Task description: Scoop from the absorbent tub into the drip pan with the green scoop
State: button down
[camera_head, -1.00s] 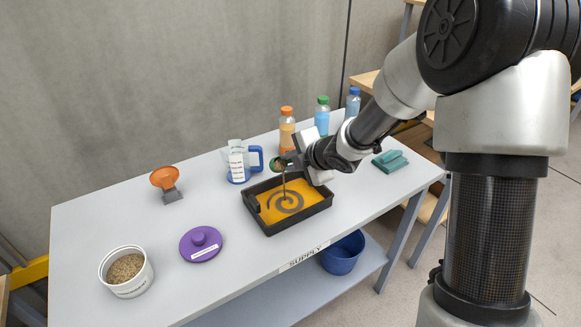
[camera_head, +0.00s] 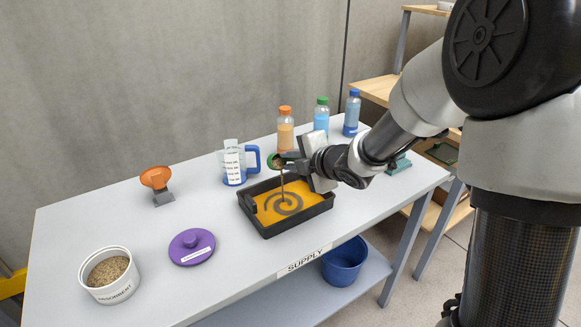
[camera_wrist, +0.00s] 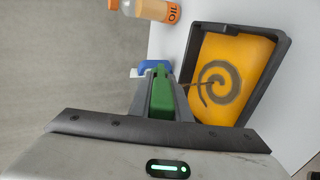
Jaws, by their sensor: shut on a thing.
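My gripper (camera_head: 300,170) is shut on the green scoop (camera_head: 274,160), whose handle shows between the fingers in the wrist view (camera_wrist: 162,95). The scoop is above the black drip pan (camera_head: 268,231), over its yellow floor. A thin grey-brown line runs from the scoop down to the pan, like a falling stream. A dark spiral (camera_head: 284,210) lies on the yellow floor. The pan also shows in the wrist view (camera_wrist: 284,65). The white absorbent tub (camera_head: 112,291), holding brown granules, stands uncovered at the near left. The scoop's bowl is mostly hidden in the wrist view.
A purple lid (camera_head: 191,248) lies between tub and pan. A measuring jug (camera_head: 234,165) with a blue handle stands behind the pan. An orange scoop (camera_head: 156,180) is at the left. Bottles (camera_head: 285,130) line the back. A blue bucket (camera_head: 345,262) sits on the lower shelf.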

jog(key=shift+s+d+f+t+y+b, duration=0.15)
jog(key=shift+t+y+b, duration=0.3)
jog(key=shift+b, duration=1.9)
jog(key=shift+s+d+f+t+y+b, duration=0.2)
jog(key=shift+t+b, duration=0.35)
jog(key=shift+b, duration=1.8)
jog(key=shift+f+t+y+b, duration=0.15)
jog(key=shift+t+y+b, duration=0.25)
jog(key=shift+b, duration=0.8)
jog(key=shift+s+d+f+t+y, duration=0.15)
jog(key=shift+t+y, duration=0.5)
jog(key=shift+t, duration=0.35)
jog(key=shift+s+a+f+t+y, duration=0.1)
jog(key=shift+s+f+t+y, duration=0.1)
jog(key=shift+t+y, duration=0.65)
jog(key=shift+s+d+f+t+y, duration=0.15)
jog(key=shift+t+y, duration=0.3)
jog(key=shift+t, duration=0.7)
